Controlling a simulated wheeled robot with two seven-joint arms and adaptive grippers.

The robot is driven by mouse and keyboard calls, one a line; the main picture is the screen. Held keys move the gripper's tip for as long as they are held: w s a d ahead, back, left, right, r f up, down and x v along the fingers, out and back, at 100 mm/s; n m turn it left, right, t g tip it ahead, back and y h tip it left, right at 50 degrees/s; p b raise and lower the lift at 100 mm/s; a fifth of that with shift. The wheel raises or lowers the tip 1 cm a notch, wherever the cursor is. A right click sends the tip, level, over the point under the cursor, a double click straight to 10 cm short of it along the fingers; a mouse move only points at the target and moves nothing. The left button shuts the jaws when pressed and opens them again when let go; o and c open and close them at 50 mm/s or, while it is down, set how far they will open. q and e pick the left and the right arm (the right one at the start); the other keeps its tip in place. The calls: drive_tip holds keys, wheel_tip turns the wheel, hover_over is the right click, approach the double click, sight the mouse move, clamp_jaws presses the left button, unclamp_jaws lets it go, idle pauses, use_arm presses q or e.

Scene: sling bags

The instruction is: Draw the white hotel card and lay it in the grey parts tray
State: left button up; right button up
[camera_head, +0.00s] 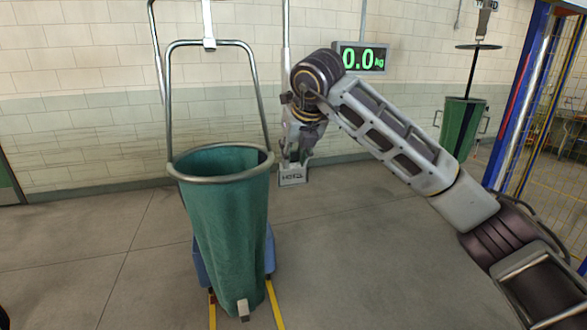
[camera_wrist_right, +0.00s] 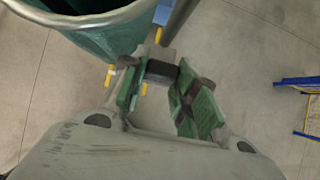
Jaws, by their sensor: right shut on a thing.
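The gripper points down, just right of the green bag's rim, and is shut on the card. In the right wrist view, the green-padded fingers of my right gripper (camera_wrist_right: 165,98) show; I cannot clearly make out the card between them. The grey parts tray is not seen in either view. My left gripper is not in view.
A green sling bag (camera_head: 228,220) hangs open from a metal hoop frame left of my right gripper, above yellow floor strips. Another green bag (camera_head: 460,128) hangs at the back right, near a blue-framed fence. A scale display (camera_head: 360,57) reads 0.0 kg. Floor is clear at left.

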drive_tip(key=shift+w+r, duration=0.1)
drive_tip(key=shift+r, duration=0.05)
drive_tip(key=shift+r+p, duration=0.45)
drive_tip(key=shift+r, duration=0.1)
drive_tip(key=shift+w+r+p, duration=0.1)
drive_tip(key=shift+r+p, duration=0.9)
drive_tip(key=shift+r, duration=0.65)
drive_tip(key=shift+r+p, duration=0.75)
drive_tip(key=shift+r, duration=0.5)
drive_tip(key=shift+r+p, duration=1.15)
drive_tip(key=shift+r, duration=0.75)
drive_tip(key=shift+d, duration=0.15)
